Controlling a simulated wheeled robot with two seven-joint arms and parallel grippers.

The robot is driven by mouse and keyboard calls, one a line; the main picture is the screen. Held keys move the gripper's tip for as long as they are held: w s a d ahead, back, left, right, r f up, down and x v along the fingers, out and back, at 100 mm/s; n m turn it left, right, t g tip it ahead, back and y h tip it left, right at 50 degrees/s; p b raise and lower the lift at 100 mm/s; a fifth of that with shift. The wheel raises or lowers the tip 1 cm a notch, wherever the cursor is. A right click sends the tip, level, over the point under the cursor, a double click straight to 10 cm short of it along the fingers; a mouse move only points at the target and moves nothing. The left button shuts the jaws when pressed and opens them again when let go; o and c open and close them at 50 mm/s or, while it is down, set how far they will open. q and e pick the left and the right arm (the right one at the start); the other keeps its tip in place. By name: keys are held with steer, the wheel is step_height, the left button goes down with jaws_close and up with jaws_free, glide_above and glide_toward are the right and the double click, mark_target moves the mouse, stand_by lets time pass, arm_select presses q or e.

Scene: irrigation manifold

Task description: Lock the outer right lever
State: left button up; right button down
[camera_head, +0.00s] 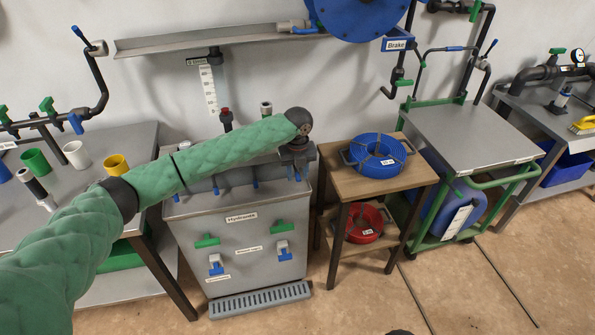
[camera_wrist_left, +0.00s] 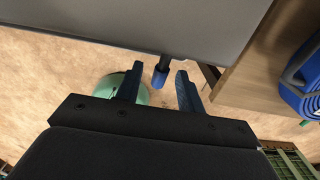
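The hydrant cabinet (camera_head: 245,225) carries a grey pipe manifold (camera_head: 235,178) with several small blue-tipped levers hanging along its front. The rightmost lever (camera_head: 297,175) is near the cabinet's right end, just below my left gripper (camera_head: 296,158). My left arm in its green sleeve covers part of the manifold. In the left wrist view, my left gripper (camera_wrist_left: 159,70) has its two fingers apart. A dark lever with a blue end (camera_wrist_left: 160,77) shows between the fingertips, with gaps on both sides; I cannot tell whether they touch it. My right gripper is out of view.
A wooden table (camera_head: 345,185) with a blue hose coil (camera_head: 377,155) stands close on the right, a red coil (camera_head: 362,222) on its lower shelf. Green taps (camera_head: 207,240) are on the cabinet front. A bench with coloured cups (camera_head: 36,162) is on the left.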

arm_select(q)
jaws_close()
